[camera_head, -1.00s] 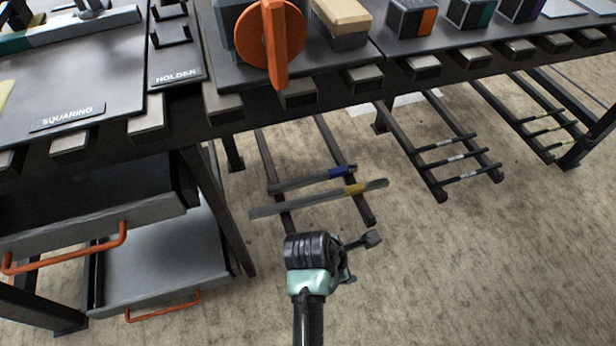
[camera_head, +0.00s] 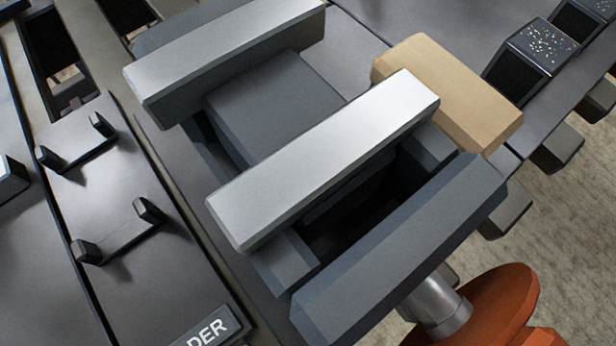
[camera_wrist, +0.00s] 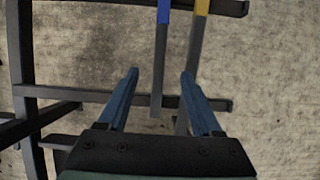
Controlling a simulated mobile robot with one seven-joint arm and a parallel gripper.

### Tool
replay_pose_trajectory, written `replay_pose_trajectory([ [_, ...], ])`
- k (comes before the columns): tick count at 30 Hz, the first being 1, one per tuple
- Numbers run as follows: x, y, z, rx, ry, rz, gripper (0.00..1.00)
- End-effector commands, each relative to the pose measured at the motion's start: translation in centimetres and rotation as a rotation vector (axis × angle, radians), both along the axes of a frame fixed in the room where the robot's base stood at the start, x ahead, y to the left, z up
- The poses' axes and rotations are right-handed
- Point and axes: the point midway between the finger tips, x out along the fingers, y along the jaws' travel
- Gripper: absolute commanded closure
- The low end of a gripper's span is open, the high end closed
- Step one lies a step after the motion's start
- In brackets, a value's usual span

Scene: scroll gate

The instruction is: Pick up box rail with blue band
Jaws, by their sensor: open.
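The box rail with the blue band (camera_wrist: 158,62) shows in the wrist view as a thin grey bar, its blue band at the top edge of the picture. My gripper (camera_wrist: 160,75) is open, and the rail runs between its two fingers in the picture. I cannot tell how far below the fingertips it lies. A second grey rail with a yellow band (camera_wrist: 196,48) lies just to the right, partly covered by the right finger. The head view shows neither the rails nor my gripper.
Dark rack bars (camera_wrist: 85,95) cross beneath the rails in the wrist view, with a dark upright frame (camera_wrist: 22,70) at left. Bare floor surrounds them. The head view shows a grey vise (camera_head: 330,165), a tan block (camera_head: 450,90) and a holder plate (camera_head: 110,190) on the bench.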

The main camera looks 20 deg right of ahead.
Motion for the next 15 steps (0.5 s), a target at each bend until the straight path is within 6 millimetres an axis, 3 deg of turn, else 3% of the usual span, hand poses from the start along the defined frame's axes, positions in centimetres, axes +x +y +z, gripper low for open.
replay_pose_trajectory([
  [9, 0.6, -1.9, -5.3, 0.000, 0.002, -0.003, 0.34],
  [15, 0.9, -2.7, -7.1, 0.001, 0.001, -0.001, 0.34],
])
